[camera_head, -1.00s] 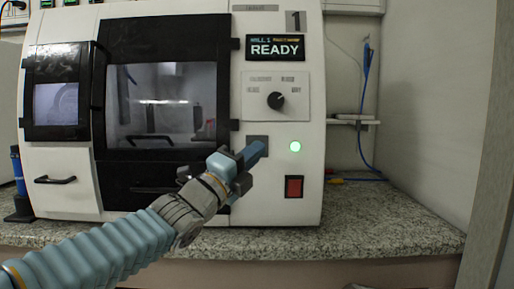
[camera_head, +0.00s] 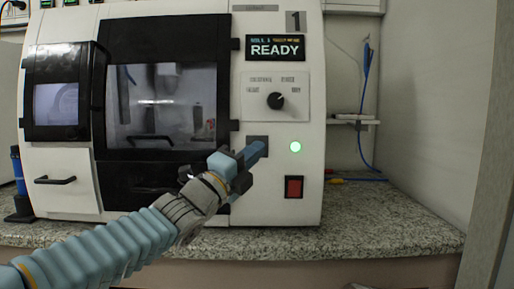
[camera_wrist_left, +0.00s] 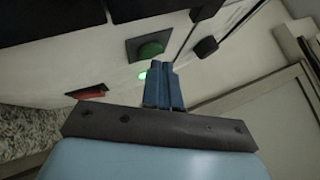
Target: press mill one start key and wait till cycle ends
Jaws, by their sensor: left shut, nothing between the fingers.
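Mill one (camera_head: 312,100) is a white machine marked 1, and its display (camera_head: 274,48) reads READY. The start key (camera_wrist_left: 151,47) is a round green button on a dark square plate in the left wrist view. In the head view that plate (camera_head: 255,139) shows, but my gripper hides the key. My left gripper (camera_head: 261,149) is shut and empty, its blue fingertips in front of the plate. In the left wrist view its fingers (camera_wrist_left: 161,68) point toward the panel just below the key; whether they touch it I cannot tell.
A lit green lamp (camera_head: 295,147) sits right of the plate, with a red switch (camera_head: 294,187) below. A selector knob (camera_head: 275,101) is above. The mill's windowed door (camera_head: 160,105) is shut. The granite counter (camera_head: 390,225) is clear at the right.

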